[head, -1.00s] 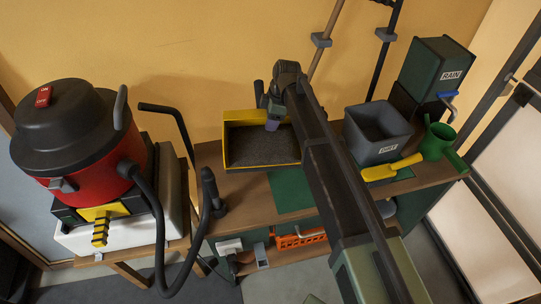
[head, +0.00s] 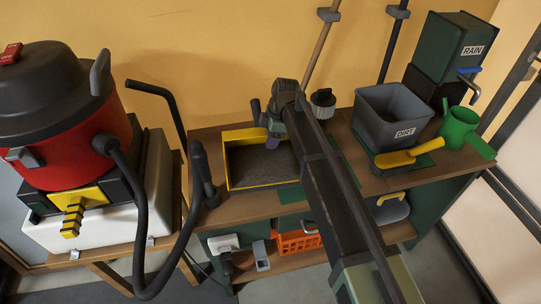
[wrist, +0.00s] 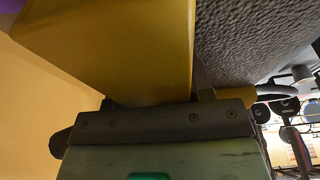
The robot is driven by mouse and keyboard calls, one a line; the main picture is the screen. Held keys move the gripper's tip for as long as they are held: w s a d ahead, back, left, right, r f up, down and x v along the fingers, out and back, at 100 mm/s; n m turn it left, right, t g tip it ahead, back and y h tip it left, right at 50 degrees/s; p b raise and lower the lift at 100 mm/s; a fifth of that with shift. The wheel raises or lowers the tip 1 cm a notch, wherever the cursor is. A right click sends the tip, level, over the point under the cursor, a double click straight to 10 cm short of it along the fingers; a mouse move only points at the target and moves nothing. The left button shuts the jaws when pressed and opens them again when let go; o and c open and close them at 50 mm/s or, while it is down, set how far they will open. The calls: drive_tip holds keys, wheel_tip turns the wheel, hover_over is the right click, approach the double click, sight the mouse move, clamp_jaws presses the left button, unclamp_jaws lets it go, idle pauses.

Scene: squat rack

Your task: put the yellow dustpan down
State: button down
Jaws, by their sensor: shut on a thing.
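The yellow dustpan (head: 234,172) shows in the head view over the left part of the wooden bench, with a dark grey granular load inside. My gripper (head: 274,138) reaches its back side from above and is shut on it. In the wrist view my gripper (wrist: 158,103) is pressed against the dustpan's yellow wall (wrist: 120,45), with the grey load (wrist: 250,35) beyond it. The dustpan looks about level. A green mat (head: 291,196) shows at its front right edge, partly hidden by the dustpan and my arm. I cannot tell whether the dustpan touches the mat.
A red and black vacuum (head: 60,140) with a hose (head: 202,165) stands left of the bench. To the right are a grey DIRT bin (head: 392,115), a yellow-handled brush (head: 398,158), a green watering can (head: 460,126) and a RAIN tank (head: 455,50). An orange crate (head: 297,243) is below.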

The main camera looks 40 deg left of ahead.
wheel_tip(320, 180, down, 5)
drive_tip(key=b, duration=0.4)
drive_tip(key=shift+r, duration=0.55)
drive_tip(key=shift+f, duration=0.25)
drive_tip(key=shift+c, duration=2.4)
unclamp_jaws()
drive_tip(key=shift+r, duration=0.1)
drive_tip(key=p+v, duration=1.2)
drive_tip(key=shift+r, duration=0.3)
drive_tip(key=shift+f, duration=0.15)
